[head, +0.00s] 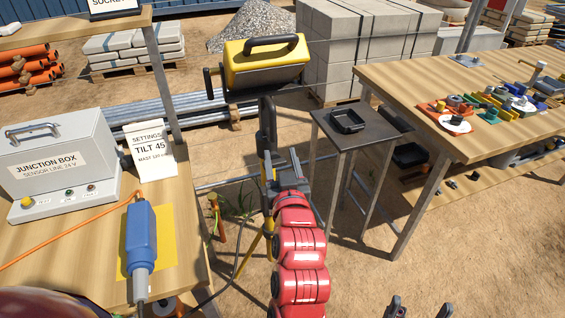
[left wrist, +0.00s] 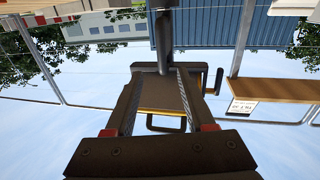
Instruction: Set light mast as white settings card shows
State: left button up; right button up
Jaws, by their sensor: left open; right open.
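The light mast (head: 267,125) stands on a yellow tripod, with a yellow lamp head (head: 240,66) on top. The lamp head has a black top handle and a dark side handle (head: 208,82). My left gripper (head: 281,163) is open at the pole, below the lamp head; contact cannot be told. In the left wrist view the picture is inverted, and the lamp head (left wrist: 165,92) shows between the open fingers. The white settings card (head: 149,146) reads "TILT 45"; its smaller mast line is hard to read. My right gripper (head: 420,308) is open at the bottom edge.
A junction box (head: 62,160) and a blue-grey tool (head: 141,235) on a yellow mat sit on the left bench. A small metal table (head: 375,128) holding a black tray stands right of the mast. A cluttered wooden bench (head: 400,82) is further right. Concrete blocks (head: 335,60) stand behind.

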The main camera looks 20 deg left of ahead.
pick_arm(q)
jog(key=p+v, duration=0.4)
jog(key=shift+f+p, duration=0.1)
jog(key=shift+p, duration=0.3)
